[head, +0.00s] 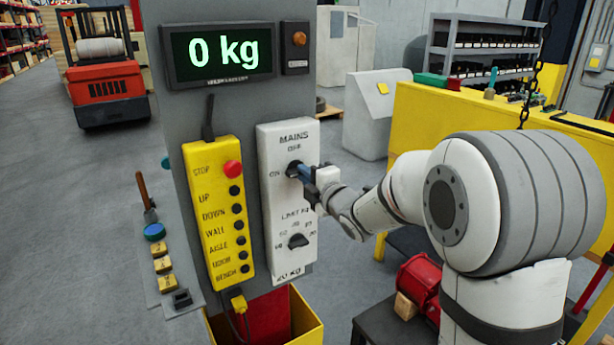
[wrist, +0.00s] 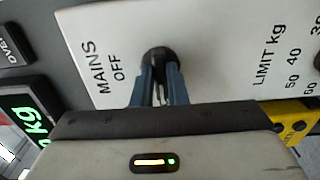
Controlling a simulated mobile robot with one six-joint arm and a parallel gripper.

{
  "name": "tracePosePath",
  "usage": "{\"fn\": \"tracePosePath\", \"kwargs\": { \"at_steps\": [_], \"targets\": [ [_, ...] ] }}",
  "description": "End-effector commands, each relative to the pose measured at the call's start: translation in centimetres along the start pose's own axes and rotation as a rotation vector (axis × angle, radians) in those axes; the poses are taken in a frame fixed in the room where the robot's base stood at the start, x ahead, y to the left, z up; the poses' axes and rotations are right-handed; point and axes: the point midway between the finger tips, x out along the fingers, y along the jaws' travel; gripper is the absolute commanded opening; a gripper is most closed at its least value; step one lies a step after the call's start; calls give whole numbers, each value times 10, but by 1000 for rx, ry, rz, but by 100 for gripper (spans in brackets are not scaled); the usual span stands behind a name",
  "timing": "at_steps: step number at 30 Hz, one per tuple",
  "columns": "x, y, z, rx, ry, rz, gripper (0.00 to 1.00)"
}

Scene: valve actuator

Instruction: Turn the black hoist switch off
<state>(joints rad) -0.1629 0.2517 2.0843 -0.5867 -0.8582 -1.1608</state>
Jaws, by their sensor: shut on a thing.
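The black hoist switch (head: 292,168) is a round rotary knob on the white MAINS panel (head: 272,213), with OFF marked above it and ON to its left. In the wrist view the black knob (wrist: 158,55) shows between and beyond two blue fingers. My gripper (head: 305,172) reaches in from the right, its blue fingers shut on the knob, one on each side; they also show in the wrist view (wrist: 160,82). The fingers hide part of the knob, and I cannot tell which mark its grip points to.
A LIMIT kg knob (head: 298,240) sits below on the same panel. A yellow button box (head: 218,213) hangs to the left. A display (head: 222,53) above reads 0 kg. A yellow bin (head: 304,318) stands below the post.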

Motion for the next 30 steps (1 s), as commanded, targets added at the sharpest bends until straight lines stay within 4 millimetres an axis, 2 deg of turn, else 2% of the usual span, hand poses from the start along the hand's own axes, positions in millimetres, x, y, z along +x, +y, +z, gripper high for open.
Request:
{"fn": "tracePosePath", "kwargs": {
  "at_steps": [11, 30],
  "targets": [
    [5, -3, -6, 106, -1, 2, 0],
    [6, 2, -8, 676, 7, 6, 0]
  ]
}}
